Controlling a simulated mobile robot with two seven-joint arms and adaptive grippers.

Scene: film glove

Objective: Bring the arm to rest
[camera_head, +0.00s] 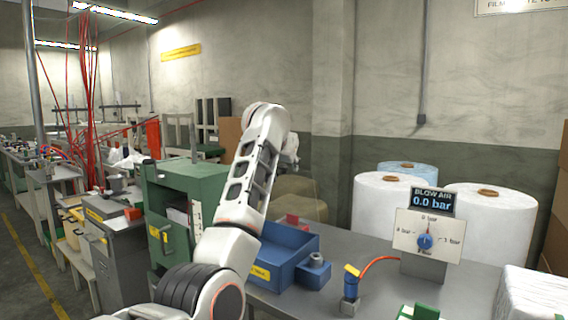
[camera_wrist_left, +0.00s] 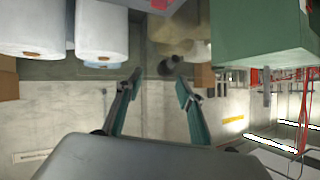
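My left arm (camera_head: 255,170) rises from the bottom of the head view, folded upward in front of the workbench. Its hand is mostly hidden behind the arm links there. In the left wrist view, which is upside down, my left gripper (camera_wrist_left: 158,78) has its two fingers apart with nothing between them. It hangs in free air, with wall and floor behind it. My right gripper is in neither view.
The grey bench (camera_head: 385,290) holds a blue bin (camera_head: 285,252), a yellow-topped nozzle (camera_head: 350,288), a dial panel (camera_head: 428,237) and a display reading 0.0 bar (camera_head: 432,201). White film rolls (camera_head: 384,215) stand behind. A green cabinet (camera_head: 182,205) is left of the arm.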

